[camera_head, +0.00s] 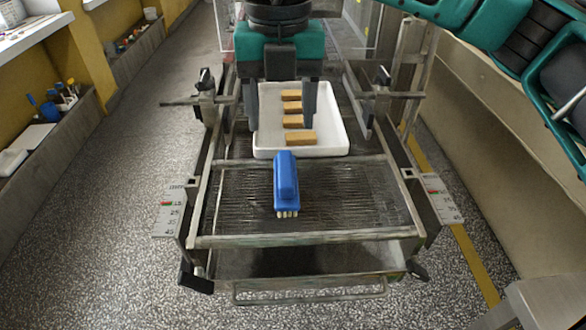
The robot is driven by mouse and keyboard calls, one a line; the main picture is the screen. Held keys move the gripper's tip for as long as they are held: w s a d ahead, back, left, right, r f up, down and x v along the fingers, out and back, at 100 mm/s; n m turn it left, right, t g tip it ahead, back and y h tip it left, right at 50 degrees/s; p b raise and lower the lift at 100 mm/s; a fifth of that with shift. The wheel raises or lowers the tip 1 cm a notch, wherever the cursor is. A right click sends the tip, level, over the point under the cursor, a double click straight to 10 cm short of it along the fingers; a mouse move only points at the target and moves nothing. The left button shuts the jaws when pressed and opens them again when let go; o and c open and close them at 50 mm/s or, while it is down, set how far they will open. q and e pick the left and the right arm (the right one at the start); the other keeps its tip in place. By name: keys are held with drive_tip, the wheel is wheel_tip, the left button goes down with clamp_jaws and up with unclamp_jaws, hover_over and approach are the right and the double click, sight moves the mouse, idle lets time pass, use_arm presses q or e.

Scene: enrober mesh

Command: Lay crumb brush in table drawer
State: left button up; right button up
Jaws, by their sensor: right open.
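The crumb brush (286,180) has a blue body, with pale bristles showing at its near end. It is on the wire mesh table (350,200), in front of the white tray. My right gripper (281,120) is open above the tray, its two dark fingers pointing down, apart from the brush and with nothing seen between them. The table drawer (310,290) is under the table's near edge, with a metal bar handle. A dark gap shows above the handle; I cannot tell how far the drawer is open. My left gripper is not in view.
The white tray (335,145) holds several brown bars. Black-knobbed clamps (206,85) flank the table, and scale plates (169,212) stick out at its near corners. A ledge with tools (50,120) is at left. Speckled floor (110,240) is clear to the left.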

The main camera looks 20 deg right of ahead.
sight(285, 167)
drive_tip(key=shift+w+d+f, duration=0.1)
drive_tip(key=shift+d+f, duration=0.05)
drive_tip(key=shift+f, duration=0.25)
wheel_tip(285, 167, down, 6)
drive_tip(key=shift+f, duration=0.2)
drive_tip(key=shift+f+p, duration=0.45)
drive_tip(key=shift+f, duration=2.3)
drive_tip(key=shift+c, duration=0.2)
drive_tip(key=shift+r, duration=0.1)
drive_tip(key=c, duration=1.1)
